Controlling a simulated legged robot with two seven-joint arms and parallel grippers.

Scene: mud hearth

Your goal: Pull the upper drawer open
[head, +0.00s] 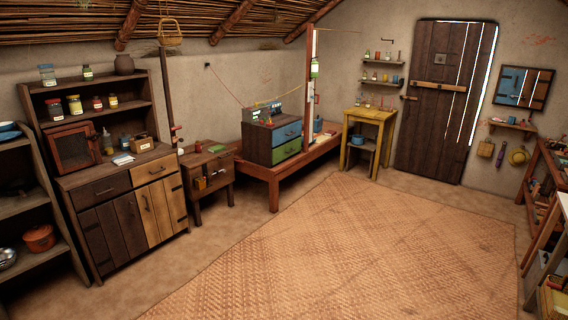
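A small dark chest (257,146) stands on a long reddish-brown bench, with a blue upper drawer (287,134) and a green lower drawer (288,150). Both drawer fronts look flush with the chest. At the left, a wooden cupboard (117,217) has a dark drawer (103,189) and a pale drawer (155,170) side by side above its doors; these look shut too. The picture does not settle which drawer the task means. Neither of my grippers shows in the head view.
A large woven mat (350,250) covers the open floor. A low side table (208,184) stands between cupboard and bench (272,174). A yellow table (371,117) is near the shut plank door (437,100). Shelving (40,248) at the left edge and a cluttered bench (545,190) at right bound the room.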

